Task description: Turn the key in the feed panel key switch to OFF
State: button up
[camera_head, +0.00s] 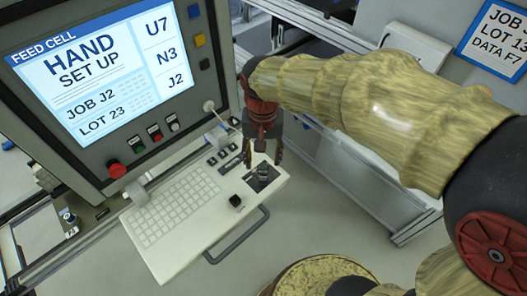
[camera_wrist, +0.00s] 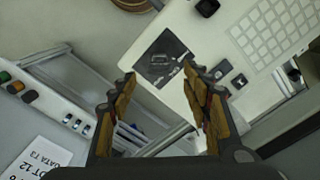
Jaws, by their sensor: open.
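A dark square plate (camera_head: 266,185) with a small upright grey piece (camera_head: 263,169) sits at the right end of the white keyboard shelf below the feed cell screen. The piece looks like the key in its switch, but its markings are too small to read. The plate (camera_wrist: 148,66) also shows in the wrist view, beyond the fingertips. My gripper (camera_head: 263,158) points down above this plate with its fingers apart and empty. In the wrist view, my gripper (camera_wrist: 158,72) has one finger on each side, and the plate lies roughly between and beyond the tips.
A black knob (camera_head: 236,201) stands on the shelf (camera_head: 168,262) left of the plate. The screen housing (camera_head: 205,106) rises behind, with a red button (camera_head: 117,170) and small switches. A handle bar (camera_head: 240,239) runs along the shelf's front. A grey frame (camera_head: 385,205) stands right.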

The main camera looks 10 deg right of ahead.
aim_at(264, 173)
notch_tip(264, 173, down, 7)
jog(key=shift+r, duration=0.1)
dwell(0.3)
jog(key=shift+c, duration=0.4)
jog(key=c, duration=1.1)
jog(key=m, duration=0.8)
jog(key=shift+m+p, duration=0.4)
jog(key=o, duration=1.2)
jog(key=shift+c, duration=0.2)
jog(key=shift+o, duration=0.9)
